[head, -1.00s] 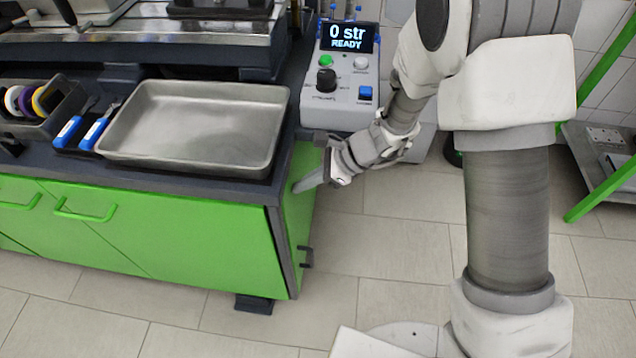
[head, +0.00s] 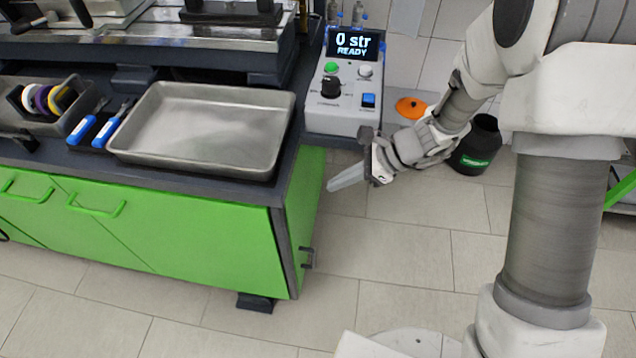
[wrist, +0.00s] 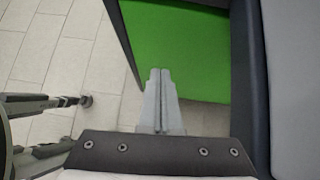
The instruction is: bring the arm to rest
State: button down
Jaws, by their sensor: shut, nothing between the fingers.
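My gripper (head: 346,180) hangs over the floor just right of the green bench's end, below the level of the worktop. Its fingers point left and slightly down, and nothing is between them. In the wrist view the two fingers (wrist: 160,95) lie side by side, shut, in front of the bench's green side. My arm comes down from the upper right of the head view.
Blue-handled tools (head: 108,127) lie left of the tray. A black container (head: 476,148) and an orange disc (head: 411,107) are behind my arm. The front floor is clear.

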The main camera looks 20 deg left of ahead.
jog(key=p+v, duration=0.1)
jog(key=v, duration=0.4)
jog(key=shift+s+d, duration=0.1)
jog(key=shift+d, duration=0.1)
jog(key=s+d+r+n+t+h, duration=0.3)
jog(key=s+d+r+n, duration=0.15)
jog(key=d+r, duration=0.3)
jog(key=s+d+r+n+t+h, duration=0.3)
jog(key=s+d+r+n, duration=0.15)
jog(key=d+r, duration=0.35)
jog(key=s+d+r+n+t+h, duration=0.25)
jog(key=d+r+n, duration=0.3)
jog(key=d, duration=0.35)
notch_tip(320, 180, up, 15)
jog(key=p, duration=1.4)
jog(key=shift+s, duration=0.4)
